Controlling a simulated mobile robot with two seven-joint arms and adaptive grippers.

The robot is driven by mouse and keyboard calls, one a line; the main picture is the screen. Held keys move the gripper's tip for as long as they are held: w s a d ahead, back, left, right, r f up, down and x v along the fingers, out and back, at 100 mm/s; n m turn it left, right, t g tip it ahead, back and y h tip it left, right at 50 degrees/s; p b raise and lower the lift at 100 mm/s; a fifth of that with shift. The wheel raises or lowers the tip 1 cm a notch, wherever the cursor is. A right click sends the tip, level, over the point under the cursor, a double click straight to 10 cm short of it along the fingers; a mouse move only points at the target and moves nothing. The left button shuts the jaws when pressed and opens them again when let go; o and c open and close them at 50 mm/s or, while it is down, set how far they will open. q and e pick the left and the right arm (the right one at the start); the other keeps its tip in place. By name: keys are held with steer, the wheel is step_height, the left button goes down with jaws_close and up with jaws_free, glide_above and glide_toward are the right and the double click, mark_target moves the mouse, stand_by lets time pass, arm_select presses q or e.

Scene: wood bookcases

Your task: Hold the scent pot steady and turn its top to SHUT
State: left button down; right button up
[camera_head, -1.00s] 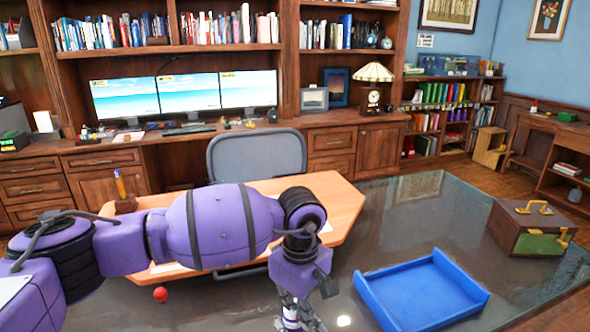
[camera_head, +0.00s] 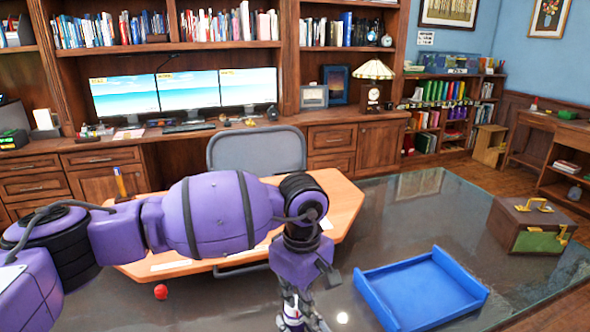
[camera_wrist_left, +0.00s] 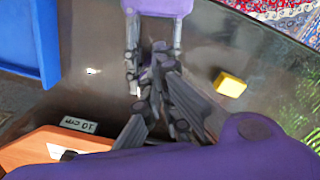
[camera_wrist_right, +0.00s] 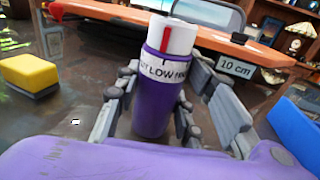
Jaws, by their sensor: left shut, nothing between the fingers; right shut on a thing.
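The scent pot (camera_wrist_right: 152,103) is a purple cup with a white band of words and a white top (camera_wrist_right: 172,36) bearing a red mark. The mark stands roughly above LOW; SHUT is not legible. My right gripper (camera_wrist_right: 160,92) is shut around the purple body, a finger on each side, and the pot looks upright in it. My left gripper (camera_wrist_left: 157,82) is shut and empty in the left wrist view, close to the right gripper's fingers. It also shows at the bottom edge of the head view (camera_head: 295,322). Whether it touches the top is hidden.
A blue tray (camera_head: 425,290) lies on the dark glossy table, right of the left gripper. A yellow sponge-like block (camera_wrist_right: 28,72) and a 10 cm label (camera_wrist_right: 236,68) are near the pot.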

arm_select(q)
step_height(320, 180, up, 4)
steer(key=shift+f, duration=0.15)
steer(key=w+d+n, duration=0.2)
steer(key=w+n, duration=0.3)
steer(key=n, duration=0.1)
step_height(320, 180, down, 6)
steer(key=shift+s, duration=0.25)
stand_by(0.5)
